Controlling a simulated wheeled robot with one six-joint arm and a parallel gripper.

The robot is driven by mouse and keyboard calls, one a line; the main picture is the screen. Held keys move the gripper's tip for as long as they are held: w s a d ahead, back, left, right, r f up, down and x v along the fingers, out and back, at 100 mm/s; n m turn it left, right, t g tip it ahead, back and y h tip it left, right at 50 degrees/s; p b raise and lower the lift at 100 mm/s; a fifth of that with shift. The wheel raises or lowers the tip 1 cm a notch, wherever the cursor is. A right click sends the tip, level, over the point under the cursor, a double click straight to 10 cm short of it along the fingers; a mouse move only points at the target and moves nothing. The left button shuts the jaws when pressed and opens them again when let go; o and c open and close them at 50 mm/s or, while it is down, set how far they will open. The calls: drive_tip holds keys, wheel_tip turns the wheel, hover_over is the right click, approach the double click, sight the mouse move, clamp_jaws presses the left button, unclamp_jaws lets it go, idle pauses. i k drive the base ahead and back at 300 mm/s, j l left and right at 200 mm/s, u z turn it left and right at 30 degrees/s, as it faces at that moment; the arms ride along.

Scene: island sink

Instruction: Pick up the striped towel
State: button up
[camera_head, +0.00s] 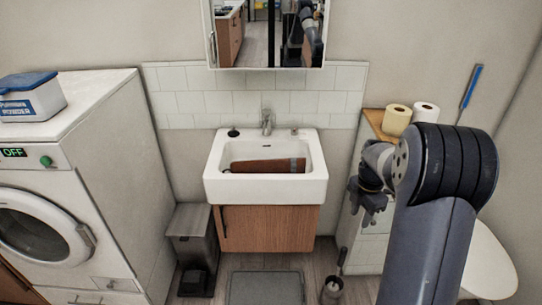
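A reddish-brown folded cloth with darker stripes near its right end, which looks like the striped towel (268,165), lies inside the white sink basin (265,190). The basin's front wall hides its lower part. My gripper (360,208) hangs to the right of the sink, in front of the white cabinet and apart from the towel. It is small and dark in the view, and I cannot tell how far its fingers are apart. Nothing is seen held in it.
A faucet (267,122) stands behind the basin, below a mirror (268,35). A washing machine (75,190) is on the left, with a grey bin (193,245) beside the sink cabinet. Toilet rolls (397,119) sit on the right cabinet. A grey mat (266,288) lies in front.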

sight(293, 165)
drive_tip(key=i+j+z, duration=0.2)
drive_tip(key=i+j, duration=0.15)
drive_tip(key=j, duration=0.3)
drive_tip(key=i+j+z, duration=0.1)
drive_tip(key=j, duration=0.25)
drive_tip(key=i+j+z, duration=0.1)
drive_tip(key=j, duration=0.25)
drive_tip(key=i+j+z, duration=0.1)
drive_tip(key=i+j, duration=0.15)
drive_tip(key=i+j+z, duration=0.1)
drive_tip(key=j, duration=0.4)
drive_tip(key=i+j+z, duration=0.15)
drive_tip(key=j, duration=0.2)
